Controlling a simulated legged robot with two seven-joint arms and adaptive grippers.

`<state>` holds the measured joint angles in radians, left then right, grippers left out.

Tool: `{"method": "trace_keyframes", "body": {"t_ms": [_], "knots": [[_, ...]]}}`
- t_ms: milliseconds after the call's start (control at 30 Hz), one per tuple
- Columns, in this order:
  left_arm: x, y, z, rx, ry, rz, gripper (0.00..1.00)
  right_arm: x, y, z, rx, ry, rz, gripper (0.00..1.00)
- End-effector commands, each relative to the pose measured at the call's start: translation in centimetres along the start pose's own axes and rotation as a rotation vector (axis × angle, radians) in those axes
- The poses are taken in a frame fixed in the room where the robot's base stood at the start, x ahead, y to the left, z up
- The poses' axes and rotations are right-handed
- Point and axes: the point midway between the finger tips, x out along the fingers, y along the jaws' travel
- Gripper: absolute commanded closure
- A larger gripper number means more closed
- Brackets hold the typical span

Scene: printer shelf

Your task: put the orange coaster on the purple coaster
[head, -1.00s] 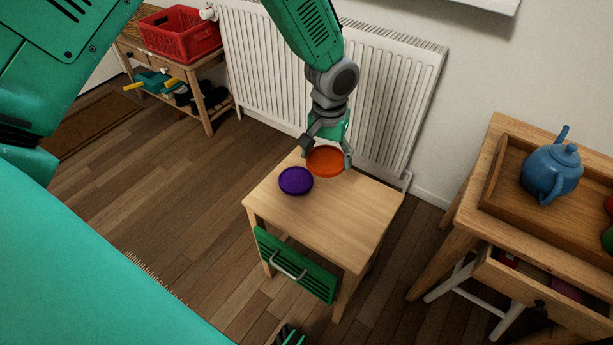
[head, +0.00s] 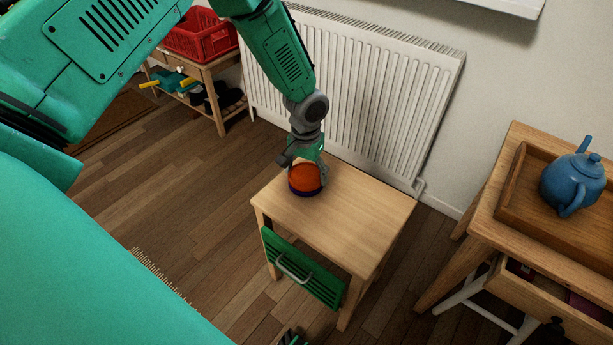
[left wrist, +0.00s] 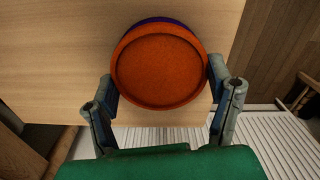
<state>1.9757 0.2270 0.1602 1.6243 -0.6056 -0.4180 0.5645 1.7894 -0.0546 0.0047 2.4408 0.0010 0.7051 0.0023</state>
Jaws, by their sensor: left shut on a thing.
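The orange coaster (head: 305,177) is a round, shallow dish held by my left gripper (head: 306,174). In the left wrist view my left gripper (left wrist: 162,88) is shut on the orange coaster (left wrist: 159,68), with one finger on each side of its rim. The purple coaster (head: 304,193) lies on the small wooden table, mostly hidden under the orange one. In the left wrist view a sliver of the purple coaster (left wrist: 158,21) shows past the orange rim. I cannot tell whether the two coasters touch.
The small wooden table (head: 360,222) has a green drawer front (head: 302,268) and a clear top otherwise. A white radiator (head: 370,95) stands behind it. At the right, another table carries a wooden tray (head: 517,205) with a blue teapot (head: 573,182).

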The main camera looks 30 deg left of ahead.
Motion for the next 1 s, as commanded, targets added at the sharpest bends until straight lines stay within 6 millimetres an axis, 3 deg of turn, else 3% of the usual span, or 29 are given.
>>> {"method": "trace_keyframes", "body": {"t_ms": [333,367,400,767,1000], "knots": [[0.6,0.0,-0.1,-0.001,0.001,0.0,0.52,0.2,0.0,0.0,0.0,0.0,0.0,0.6],[0.6,0.0,-0.1,-0.001,0.001,0.0,0.15,0.2,0.0,0.0,0.0,0.0,0.0,0.6],[0.5,0.0,-0.1,-0.001,0.001,0.0,0.05,0.2,0.0,0.0,0.0,0.0,0.0,0.6],[-0.1,0.0,-0.1,-0.001,0.002,0.0,0.05,-0.1,0.0,0.0,0.0,0.0,0.0,0.6],[-4.7,0.0,-0.1,0.0,0.004,0.0,0.05,-2.0,0.0,-0.1,0.0,0.0,0.0,0.6]]}}
